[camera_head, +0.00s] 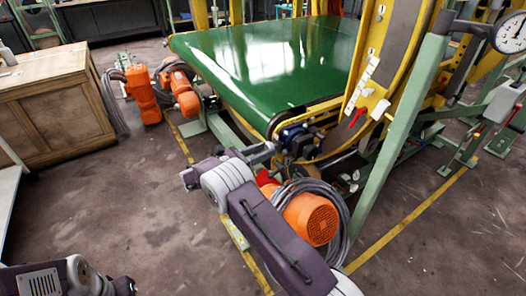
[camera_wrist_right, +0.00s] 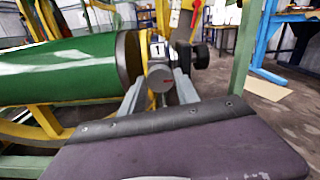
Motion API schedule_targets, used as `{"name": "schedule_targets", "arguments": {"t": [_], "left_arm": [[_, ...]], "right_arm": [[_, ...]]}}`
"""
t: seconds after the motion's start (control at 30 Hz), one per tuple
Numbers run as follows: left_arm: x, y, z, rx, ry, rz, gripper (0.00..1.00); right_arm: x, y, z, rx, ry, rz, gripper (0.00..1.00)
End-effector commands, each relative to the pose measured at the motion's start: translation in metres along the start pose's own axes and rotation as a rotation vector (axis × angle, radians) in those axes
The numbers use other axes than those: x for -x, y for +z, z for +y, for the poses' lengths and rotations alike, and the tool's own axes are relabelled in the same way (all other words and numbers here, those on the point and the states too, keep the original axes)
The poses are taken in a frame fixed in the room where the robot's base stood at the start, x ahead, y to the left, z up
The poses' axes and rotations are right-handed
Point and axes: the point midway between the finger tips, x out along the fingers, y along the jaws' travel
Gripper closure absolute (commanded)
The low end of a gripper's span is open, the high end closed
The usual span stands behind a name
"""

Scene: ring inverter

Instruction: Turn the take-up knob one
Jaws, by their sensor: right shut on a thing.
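In the head view my right gripper (camera_head: 266,150) reaches the near corner of the conveyor, and the knob itself is hard to make out there. Part of my left arm shows at the bottom left; its gripper is out of view.
The green conveyor belt (camera_head: 262,62) lies beyond the gripper. An orange motor (camera_head: 311,219) with looped cable is close under my right arm. A green post (camera_head: 398,135) and a dial gauge (camera_head: 510,33) stand to the right. A wooden cabinet (camera_head: 50,112) is at left.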

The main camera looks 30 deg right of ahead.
Motion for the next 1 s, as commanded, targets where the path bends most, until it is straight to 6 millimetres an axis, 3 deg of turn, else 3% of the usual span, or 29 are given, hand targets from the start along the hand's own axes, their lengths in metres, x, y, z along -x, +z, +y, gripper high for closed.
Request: {"name": "schedule_targets", "arguments": {"t": [0.37, 1.0], "left_arm": [[0.003, -0.0003, 0.0001, 0.0, 0.0, 0.0, 1.0], [-0.0007, 0.0001, 0.0, 0.0, 0.0, 0.0, 1.0]], "right_arm": [[0.0003, 0.0003, 0.0, -0.135, 0.001, 0.0, 1.0], [0.0004, -0.0016, 0.0002, -0.73, 0.0, 0.001, 1.0]]}}
